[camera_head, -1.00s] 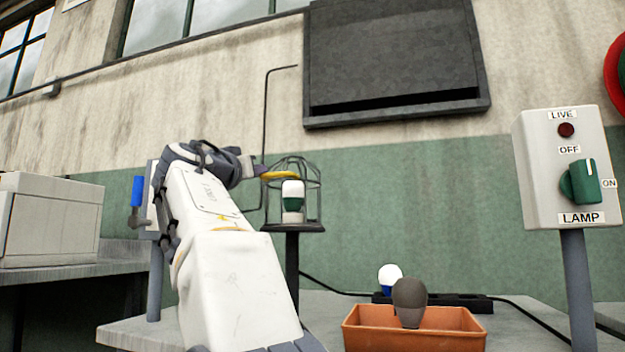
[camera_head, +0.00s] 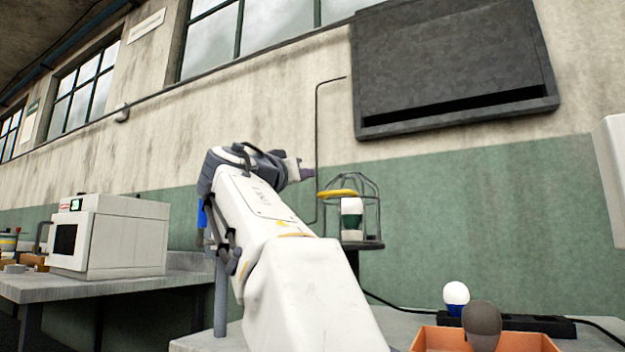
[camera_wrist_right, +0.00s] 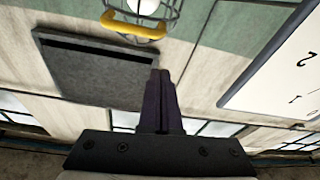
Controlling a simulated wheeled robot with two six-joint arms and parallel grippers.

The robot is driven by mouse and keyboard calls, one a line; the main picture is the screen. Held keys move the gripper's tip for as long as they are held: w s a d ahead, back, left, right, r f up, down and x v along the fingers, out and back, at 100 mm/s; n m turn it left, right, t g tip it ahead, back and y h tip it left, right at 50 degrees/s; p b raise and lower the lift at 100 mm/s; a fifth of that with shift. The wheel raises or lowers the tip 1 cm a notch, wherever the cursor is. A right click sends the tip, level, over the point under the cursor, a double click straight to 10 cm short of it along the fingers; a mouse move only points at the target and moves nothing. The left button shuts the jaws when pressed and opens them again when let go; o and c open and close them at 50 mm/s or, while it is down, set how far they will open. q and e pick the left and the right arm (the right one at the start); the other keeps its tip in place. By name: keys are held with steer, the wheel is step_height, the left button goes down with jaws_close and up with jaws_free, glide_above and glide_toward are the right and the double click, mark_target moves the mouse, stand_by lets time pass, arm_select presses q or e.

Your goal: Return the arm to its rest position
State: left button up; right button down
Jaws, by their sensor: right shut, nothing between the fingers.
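My right arm rises from the bottom middle in the head view. Its gripper (camera_head: 302,172) points right, to the left of a wire lamp cage (camera_head: 368,200). In the right wrist view the dark fingers (camera_wrist_right: 161,78) are closed together with nothing between them. The cage has a yellow handle (camera_head: 337,193), which also shows in the right wrist view (camera_wrist_right: 130,27). A white and green bulb (camera_head: 351,212) stands inside the cage. The gripper is apart from the cage and handle. My left gripper is out of the frames.
An orange bin (camera_head: 520,341) with a dark grey bulb (camera_head: 482,322) is at the lower right. A white and blue bulb (camera_head: 456,294) stands behind it beside a black strip (camera_head: 530,324). A white box-shaped machine (camera_head: 125,237) sits on the left bench. A dark panel (camera_head: 452,65) hangs on the wall.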

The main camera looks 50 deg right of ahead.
steer(key=v, duration=0.6)
steer(key=shift+f+b, duration=0.2)
steer(key=shift+b, duration=0.15)
steer(key=w+a+f+n+t+y+p, duration=0.45)
steer(key=w+a+f+n+y, duration=0.45)
steer(key=f, duration=0.4)
steer(key=a+f+n+g+y+p, duration=0.2)
steer(key=a+f+n+y+p, duration=0.3)
steer(key=a+f, duration=0.85)
steer(key=s+a+f+n+g+y+p, duration=0.1)
steer(key=s+a+f+n+g+y, duration=0.1)
steer(key=s+a+f, duration=0.4)
steer(key=s+a+f+n+g+y+p, duration=0.1)
steer(key=s+a+f+n+g+y, duration=0.2)
steer(key=f, duration=0.4)
steer(key=s+a+f+n+g+y+p, duration=0.15)
steer(key=s+f, duration=0.25)
steer(key=s, duration=0.4)
steer(key=s+a+f+g+p, duration=0.2)
steer(key=s+f+g, duration=0.1)
steer(key=s, duration=0.6)
step_height(320, 180, up, 37)
steer(key=p, duration=3.7)
steer(key=shift+w+a+r+t+p, duration=0.2)
steer(key=shift+w+a+t+p, duration=0.1)
steer(key=shift+w, duration=0.2)
